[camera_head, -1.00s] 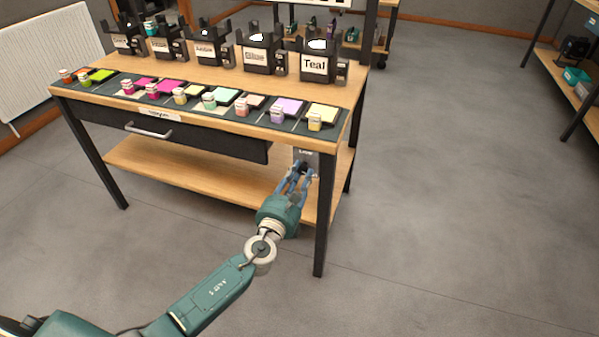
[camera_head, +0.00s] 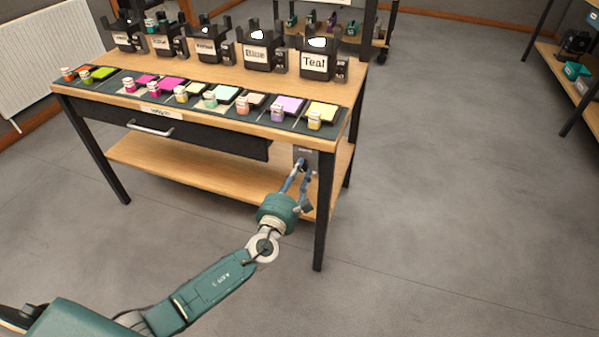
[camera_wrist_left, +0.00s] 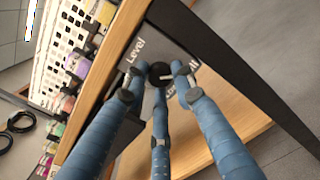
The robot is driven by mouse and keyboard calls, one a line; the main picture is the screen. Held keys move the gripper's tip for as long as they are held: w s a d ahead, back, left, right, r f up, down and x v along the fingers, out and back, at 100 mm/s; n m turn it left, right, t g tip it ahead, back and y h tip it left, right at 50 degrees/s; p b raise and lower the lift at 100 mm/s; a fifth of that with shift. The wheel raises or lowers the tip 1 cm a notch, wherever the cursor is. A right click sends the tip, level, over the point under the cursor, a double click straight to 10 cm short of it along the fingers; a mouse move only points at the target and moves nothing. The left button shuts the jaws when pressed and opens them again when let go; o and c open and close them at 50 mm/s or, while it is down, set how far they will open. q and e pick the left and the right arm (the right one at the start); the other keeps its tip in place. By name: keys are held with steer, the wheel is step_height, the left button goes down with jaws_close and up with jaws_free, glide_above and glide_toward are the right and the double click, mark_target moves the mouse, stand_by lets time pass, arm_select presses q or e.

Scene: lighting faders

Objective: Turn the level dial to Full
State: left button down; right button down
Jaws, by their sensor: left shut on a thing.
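The level dial (camera_wrist_left: 160,72) is a small round black knob on a grey panel (camera_wrist_left: 138,57) marked "Level". A short white pointer line on it points toward the right of the left wrist view. Lettering on the panel's right side is partly hidden by a finger; its end looks like "ll". In the head view the panel (camera_head: 312,156) hangs under the table's right front corner. My left gripper (camera_head: 303,168) has its blue three-fingered tips closed around the dial; the tips also show in the left wrist view (camera_wrist_left: 158,78). My right gripper is in neither view.
The wooden table (camera_head: 225,67) has a black front leg (camera_head: 322,215) just right of my gripper and a lower shelf (camera_head: 190,165) behind it. Colored pads and small jars line the top's front edge. The floor to the right is clear.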

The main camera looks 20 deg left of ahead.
arm_select(q)
steer(key=shift+s+f, duration=0.2)
steer(key=shift+f, duration=0.4)
steer(key=c, duration=1.5)
jaws_free()
steer(key=shift+o, duration=0.5)
steer(key=shift+w+r, duration=0.15)
steer(key=shift+r, duration=0.15)
steer(key=s, duration=1.2)
steer(key=shift+a, duration=0.25)
